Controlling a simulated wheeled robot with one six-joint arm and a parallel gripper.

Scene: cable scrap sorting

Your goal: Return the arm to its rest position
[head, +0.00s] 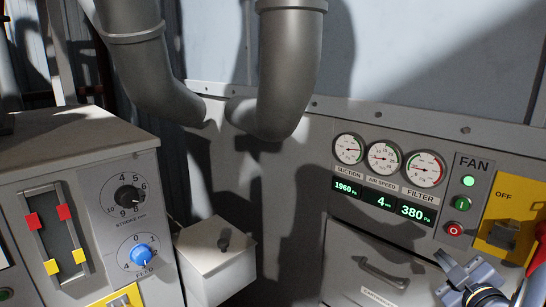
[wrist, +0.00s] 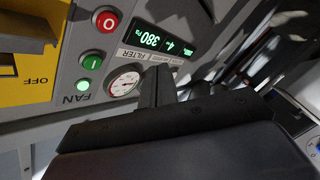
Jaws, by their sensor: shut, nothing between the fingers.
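My gripper (wrist: 158,82) shows in the wrist view as two dark fingers close together, shut and empty. They stand in front of the fan panel, overlapping the area beside the filter gauge (wrist: 125,82). My dark wrist body fills the lower middle of that view and hides part of the panel. In the head view, a grey-blue jointed part at the lower right corner looks like my arm.
The fan panel has gauges (head: 384,158), a lit green lamp (head: 469,182), a red button (head: 454,229) and a yellow OFF switch plate (head: 504,235). A drawer (head: 375,275) sits below. A cabinet with a blue knob (head: 141,257) and a grey box (head: 215,252) stand left.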

